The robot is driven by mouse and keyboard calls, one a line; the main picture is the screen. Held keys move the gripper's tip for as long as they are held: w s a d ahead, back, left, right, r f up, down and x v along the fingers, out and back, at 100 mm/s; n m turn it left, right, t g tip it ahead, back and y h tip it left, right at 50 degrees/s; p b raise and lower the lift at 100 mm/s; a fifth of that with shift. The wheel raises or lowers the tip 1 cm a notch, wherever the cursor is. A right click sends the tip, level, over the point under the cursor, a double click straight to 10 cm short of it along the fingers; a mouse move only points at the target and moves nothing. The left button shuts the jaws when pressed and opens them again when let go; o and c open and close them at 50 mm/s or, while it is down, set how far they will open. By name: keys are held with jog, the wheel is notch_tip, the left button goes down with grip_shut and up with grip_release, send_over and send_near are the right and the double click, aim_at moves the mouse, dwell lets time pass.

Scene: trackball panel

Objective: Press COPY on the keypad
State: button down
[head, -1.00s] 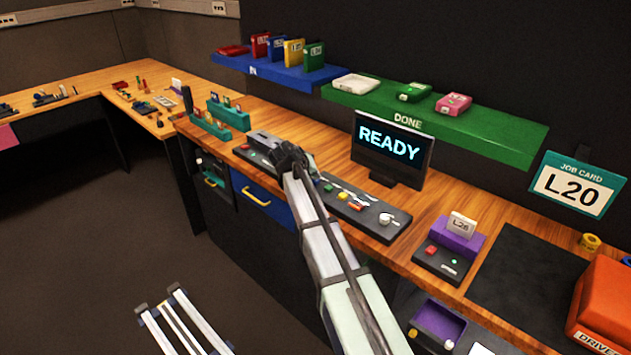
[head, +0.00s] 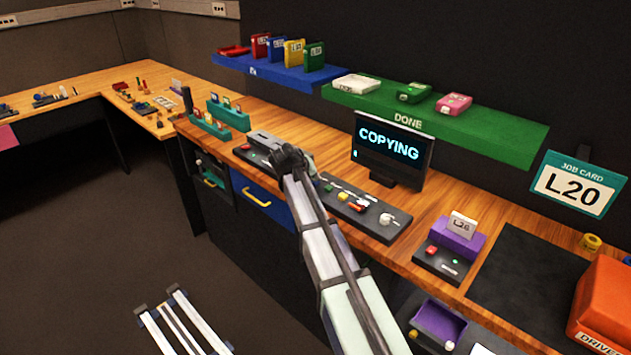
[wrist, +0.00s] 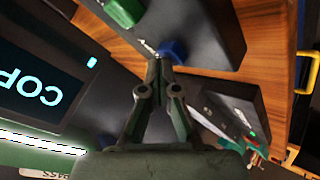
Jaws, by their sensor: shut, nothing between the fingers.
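The dark keypad panel (head: 372,224) lies on the wooden bench, with small coloured controls along it. My arm covers part of it in the head view, and the fingertips are hidden there. In the wrist view my gripper (wrist: 160,62) is shut and empty. Its tips are right at a blue button (wrist: 172,50) on the dark panel; I cannot tell whether they touch it. A green button (wrist: 122,10) is beside it. No COPY label is readable. The screen (head: 388,152) reads "COPYING" with a small cyan mark under the word; it also shows in the wrist view (wrist: 40,85).
A green DONE shelf (head: 480,134) and a blue shelf (head: 270,74) hang behind the bench. A purple holder (head: 458,242) with a card stands to the right. An orange bin (head: 605,300) is at far right. A black mat (head: 525,275) is clear.

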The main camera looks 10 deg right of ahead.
jog(key=shift+r, duration=0.15)
jog(key=shift+r+p, duration=0.4)
jog(key=shift+r, duration=0.35)
jog(key=shift+r, duration=0.1)
jog(key=shift+r+p, duration=1.05)
jog(key=shift+r, duration=1.35)
